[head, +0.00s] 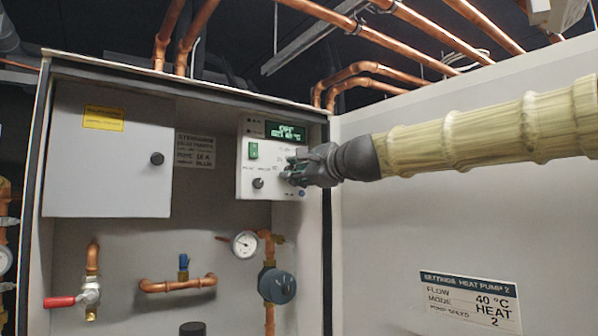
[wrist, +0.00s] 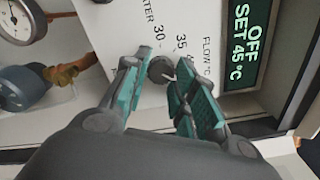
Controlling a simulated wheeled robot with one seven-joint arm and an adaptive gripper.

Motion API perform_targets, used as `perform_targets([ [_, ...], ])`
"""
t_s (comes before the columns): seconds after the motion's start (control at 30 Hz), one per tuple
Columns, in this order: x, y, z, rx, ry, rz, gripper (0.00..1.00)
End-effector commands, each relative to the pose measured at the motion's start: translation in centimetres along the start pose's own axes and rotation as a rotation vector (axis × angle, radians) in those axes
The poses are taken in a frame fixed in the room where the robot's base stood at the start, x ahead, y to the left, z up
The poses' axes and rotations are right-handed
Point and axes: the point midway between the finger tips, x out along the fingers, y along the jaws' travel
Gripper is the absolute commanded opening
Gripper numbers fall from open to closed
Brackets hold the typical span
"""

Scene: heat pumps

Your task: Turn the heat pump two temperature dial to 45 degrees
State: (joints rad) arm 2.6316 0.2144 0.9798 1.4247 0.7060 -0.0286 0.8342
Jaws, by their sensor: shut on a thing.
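The control panel (head: 246,186) of the heat pump is a white box in the open cabinet. Its green display (head: 287,130) reads OFF, SET 45 °C in the wrist view (wrist: 246,40). The round grey temperature dial (wrist: 160,69) has a pale pointer line and a scale marked 30 and 35 beside it; other marks are hidden by my fingers. My gripper (head: 288,172) reaches in from the right and hides the dial in the head view. In the wrist view its teal-padded fingers (wrist: 162,66) are shut on the dial, one on each side.
A second knob (head: 258,183) and a green switch (head: 253,150) sit left of my gripper. A gauge (head: 245,244) and copper pipes are below. The open door at right carries a settings label (head: 470,300) reading heat pump 2, flow 40 °C, HEAT. A closed grey box (head: 105,165) is at left.

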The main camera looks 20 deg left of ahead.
Motion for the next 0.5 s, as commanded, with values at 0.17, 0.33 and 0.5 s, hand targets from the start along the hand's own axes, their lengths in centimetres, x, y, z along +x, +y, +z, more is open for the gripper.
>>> perform_targets([
  [0.17, -0.04, -0.35, 0.31, -0.002, -0.002, -0.004, 0.38],
  [0.33, -0.07, -0.28, 0.16, -0.002, -0.001, -0.004, 0.49],
  [0.5, -0.10, -0.25, 0.06, -0.001, 0.000, -0.003, 0.49],
])
